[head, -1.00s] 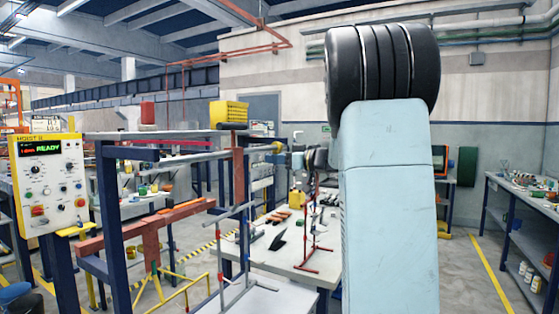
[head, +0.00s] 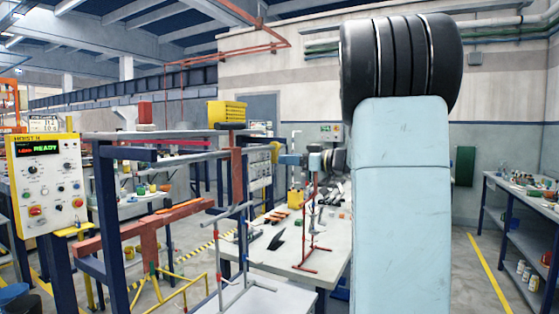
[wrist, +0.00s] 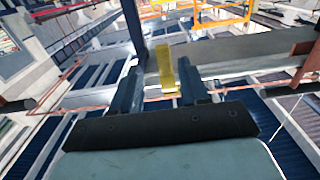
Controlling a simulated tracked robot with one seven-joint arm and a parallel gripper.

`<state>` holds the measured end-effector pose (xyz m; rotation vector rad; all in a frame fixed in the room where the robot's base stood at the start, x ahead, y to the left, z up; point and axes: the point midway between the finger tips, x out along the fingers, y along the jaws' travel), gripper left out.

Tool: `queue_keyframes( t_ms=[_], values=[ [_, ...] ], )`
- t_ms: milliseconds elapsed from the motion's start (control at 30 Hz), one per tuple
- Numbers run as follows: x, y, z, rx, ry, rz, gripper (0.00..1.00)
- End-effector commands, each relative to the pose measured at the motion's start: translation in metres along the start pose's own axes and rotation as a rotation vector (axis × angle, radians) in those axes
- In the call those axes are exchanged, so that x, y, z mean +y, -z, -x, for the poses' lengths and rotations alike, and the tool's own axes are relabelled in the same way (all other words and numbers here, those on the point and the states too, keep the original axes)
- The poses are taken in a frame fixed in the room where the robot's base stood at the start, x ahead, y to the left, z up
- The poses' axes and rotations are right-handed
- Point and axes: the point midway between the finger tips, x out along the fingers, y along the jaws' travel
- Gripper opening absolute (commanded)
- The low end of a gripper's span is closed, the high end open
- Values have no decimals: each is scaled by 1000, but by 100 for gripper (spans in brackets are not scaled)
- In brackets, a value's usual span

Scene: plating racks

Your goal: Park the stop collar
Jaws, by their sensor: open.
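A yellow ring-like piece, which looks like the stop collar (head: 275,151), sits at the right end of a grey horizontal rod (head: 205,154) in the head view. My gripper (head: 286,159) is small there, just right of the collar and pointing left at it. In the wrist view my gripper (wrist: 158,88) has its two dark jaws apart. My forearm hides the area to the right.
The rod runs along a blue and red rack frame (head: 237,182). A red stand (head: 312,230) rises from the white table (head: 285,265) below the gripper. A hoist control panel (head: 45,185) stands at the left. A shelf bench (head: 520,205) is at the right, with open floor before it.

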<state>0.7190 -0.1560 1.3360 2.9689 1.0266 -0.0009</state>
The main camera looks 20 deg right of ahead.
Motion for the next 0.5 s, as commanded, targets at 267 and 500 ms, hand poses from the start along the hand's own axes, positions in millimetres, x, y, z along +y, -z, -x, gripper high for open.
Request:
queue_keyframes(
  t_ms=[267,500],
  values=[
    [1,0,54,1,-3,0,45],
    [1,-1,78,0,-2,0,45]
  ],
)
